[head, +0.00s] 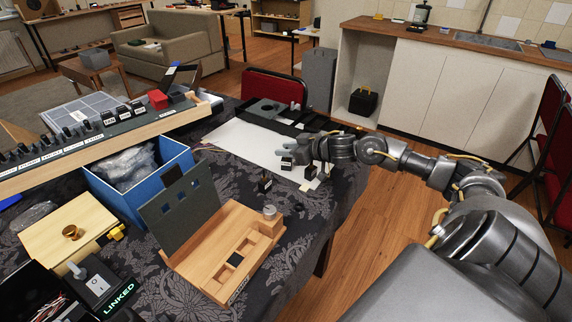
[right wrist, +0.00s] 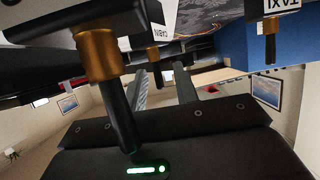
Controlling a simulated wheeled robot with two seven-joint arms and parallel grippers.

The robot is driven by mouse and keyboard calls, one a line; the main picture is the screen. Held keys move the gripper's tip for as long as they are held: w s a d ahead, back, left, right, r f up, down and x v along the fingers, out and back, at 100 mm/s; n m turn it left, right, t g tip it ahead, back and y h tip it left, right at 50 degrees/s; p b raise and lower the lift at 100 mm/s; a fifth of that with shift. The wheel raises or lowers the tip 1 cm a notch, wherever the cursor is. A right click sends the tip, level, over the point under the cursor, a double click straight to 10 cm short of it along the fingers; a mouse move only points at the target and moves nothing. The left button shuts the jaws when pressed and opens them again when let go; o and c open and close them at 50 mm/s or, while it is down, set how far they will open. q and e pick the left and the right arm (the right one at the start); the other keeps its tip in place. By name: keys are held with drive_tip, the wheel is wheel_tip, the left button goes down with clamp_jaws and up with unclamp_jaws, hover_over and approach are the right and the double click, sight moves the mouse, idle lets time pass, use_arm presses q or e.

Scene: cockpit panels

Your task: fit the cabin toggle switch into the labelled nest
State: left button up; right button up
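In the right wrist view, which is upside down, a small black toggle switch labelled CABN (right wrist: 153,30) stands at the far end of my gripper. Its lever lies between my two grey fingers, which are apart; I see no contact. In the head view my right gripper (head: 286,150) is low over the table's far right part, among small black switches (head: 265,184). Which of these is the cabin one is unclear there. The wooden tray (head: 195,260) with compartments and a raised dark lid stands front centre; its label is unreadable. My left gripper does not show.
A switch labelled TAXI (right wrist: 277,5) and a large close switch (right wrist: 97,55) flank my fingers in the wrist view. A blue bin (head: 125,195), a long panel of labelled switches (head: 100,140) and a wooden box (head: 60,230) fill the left. A white sheet (head: 250,145) lies behind.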

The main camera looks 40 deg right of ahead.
clamp_jaws()
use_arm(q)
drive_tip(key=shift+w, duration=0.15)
use_arm(e)
drive_tip(key=shift+r, duration=0.1)
